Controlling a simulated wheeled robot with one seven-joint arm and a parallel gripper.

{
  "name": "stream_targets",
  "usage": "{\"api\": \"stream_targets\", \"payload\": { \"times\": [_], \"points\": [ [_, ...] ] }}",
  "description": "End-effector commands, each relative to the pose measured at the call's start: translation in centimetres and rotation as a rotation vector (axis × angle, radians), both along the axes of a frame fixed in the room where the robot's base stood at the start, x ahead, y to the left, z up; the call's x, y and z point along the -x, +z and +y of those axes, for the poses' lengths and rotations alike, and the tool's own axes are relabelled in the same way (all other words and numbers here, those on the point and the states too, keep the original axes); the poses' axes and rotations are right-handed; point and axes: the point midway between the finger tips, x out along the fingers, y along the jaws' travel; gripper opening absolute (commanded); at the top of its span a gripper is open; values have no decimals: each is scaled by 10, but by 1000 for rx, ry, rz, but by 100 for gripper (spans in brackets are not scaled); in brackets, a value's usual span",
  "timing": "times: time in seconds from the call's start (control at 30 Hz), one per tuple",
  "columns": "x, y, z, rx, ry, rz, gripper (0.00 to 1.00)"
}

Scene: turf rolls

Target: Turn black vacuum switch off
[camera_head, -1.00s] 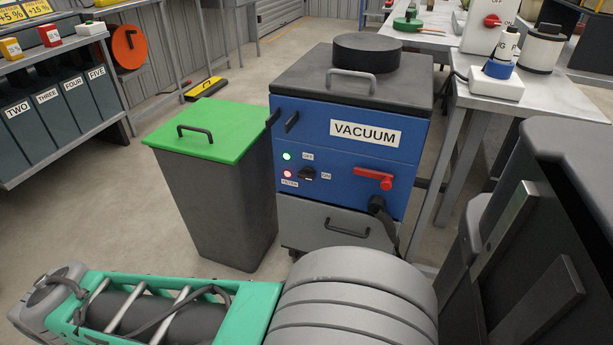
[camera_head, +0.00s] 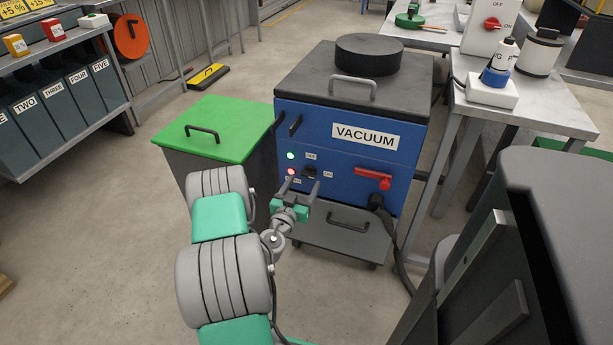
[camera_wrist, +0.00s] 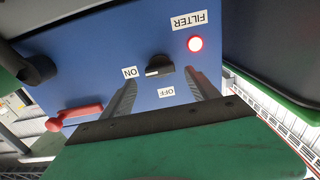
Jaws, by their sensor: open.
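The blue vacuum (camera_head: 345,110) stands ahead. Its small black switch (camera_head: 309,173) sits on the front panel, with an OFF label above and an ON label to its right. In the wrist view, upside down, the black switch (camera_wrist: 162,67) lies about level, its white mark on the side of the ON label (camera_wrist: 130,72); the OFF label (camera_wrist: 166,92) is below it. My gripper (camera_head: 300,185) is open in front of the panel, just below the switch. In the wrist view its two fingers (camera_wrist: 161,80) flank the space below the switch. I cannot tell whether they touch it.
A green light (camera_head: 290,156) and a red filter light (camera_head: 291,172) glow left of the switch. A red handle (camera_head: 373,179) and a black hose (camera_head: 383,215) are to its right. A green-lidded bin (camera_head: 215,128) stands close on the left.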

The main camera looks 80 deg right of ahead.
Motion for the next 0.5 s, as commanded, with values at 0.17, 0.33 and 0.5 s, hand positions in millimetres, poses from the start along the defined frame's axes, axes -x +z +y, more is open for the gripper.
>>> {"api": "stream_targets", "payload": {
  "times": [0.17,0.33,0.5],
  "points": [
    [4,0,-31,0,-2,-1,69],
    [3,1,-41,0,1,0,69],
    [3,0,-41,0,2,0,69]
  ]
}}
